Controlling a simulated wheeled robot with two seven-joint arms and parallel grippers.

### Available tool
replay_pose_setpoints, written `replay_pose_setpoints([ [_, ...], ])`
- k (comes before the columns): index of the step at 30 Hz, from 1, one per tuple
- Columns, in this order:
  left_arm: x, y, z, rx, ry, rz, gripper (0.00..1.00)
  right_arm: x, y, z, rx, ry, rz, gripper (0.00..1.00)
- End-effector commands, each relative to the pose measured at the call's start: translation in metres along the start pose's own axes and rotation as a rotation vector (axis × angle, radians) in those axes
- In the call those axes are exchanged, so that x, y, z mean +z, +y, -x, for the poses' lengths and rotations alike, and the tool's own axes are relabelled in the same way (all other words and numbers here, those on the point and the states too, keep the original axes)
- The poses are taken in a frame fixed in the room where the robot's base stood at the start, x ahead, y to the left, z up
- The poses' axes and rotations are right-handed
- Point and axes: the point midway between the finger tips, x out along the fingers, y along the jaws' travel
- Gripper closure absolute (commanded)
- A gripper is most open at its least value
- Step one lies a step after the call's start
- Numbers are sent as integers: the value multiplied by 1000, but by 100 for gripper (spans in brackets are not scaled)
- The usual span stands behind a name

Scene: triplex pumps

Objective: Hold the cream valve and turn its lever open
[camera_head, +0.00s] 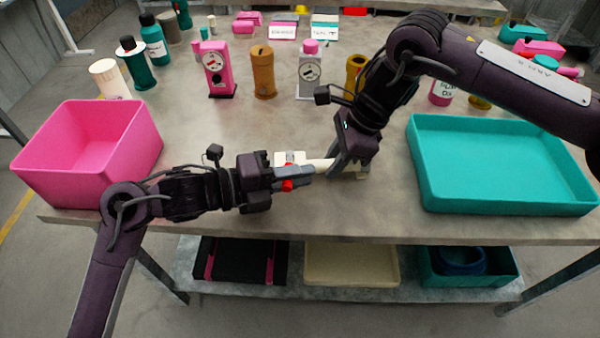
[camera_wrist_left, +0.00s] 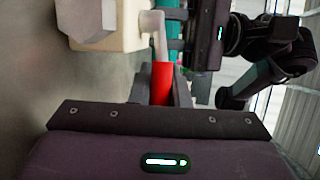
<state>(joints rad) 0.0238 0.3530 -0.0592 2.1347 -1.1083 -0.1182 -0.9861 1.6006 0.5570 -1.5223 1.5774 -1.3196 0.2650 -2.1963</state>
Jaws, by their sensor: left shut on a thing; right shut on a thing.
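The cream valve (camera_head: 320,163) is held just above the middle of the table's front part. It also shows at the top left of the left wrist view (camera_wrist_left: 112,28). Its red lever (camera_head: 288,185) sits at the valve's left end; in the left wrist view the lever's red grip (camera_wrist_left: 162,82) is between the fingers. My left gripper (camera_head: 300,174) comes in from the left and is shut on the red lever. My right gripper (camera_head: 345,165) reaches down from the upper right and is shut on the valve's body toward its right end. Its fingers partly hide the valve there.
A pink bin (camera_head: 70,175) stands at the left and a teal tray (camera_head: 425,180) at the right. Several bottles and pump-like units, including a pink one (camera_head: 216,70) and an orange one (camera_head: 263,72), stand behind. The table's front edge is close below my left gripper.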

Motion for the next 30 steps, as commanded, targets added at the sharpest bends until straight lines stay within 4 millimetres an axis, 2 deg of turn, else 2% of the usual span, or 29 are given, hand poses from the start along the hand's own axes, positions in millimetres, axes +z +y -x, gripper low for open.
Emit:
replay_pose_setpoints([
  [9, 0, 2, 2, 3, 17, 2, 100, 1, 0, 1, -1, -2, 2, 100],
  [10, 0, 2, 2, 3, 17, 2, 83, 1, 0, 1, -1, -2, 2, 100],
  [15, 0, 2, 1, 2, 16, 1, 62, 1, 0, 1, -1, -2, 2, 100],
  [26, 0, 1, 2, 1, 16, 0, 62, 1, 0, 1, -2, -2, 1, 100],
  [30, 0, 2, 9, 2, 16, 1, 62, 1, 0, 1, -2, -2, 1, 100],
])
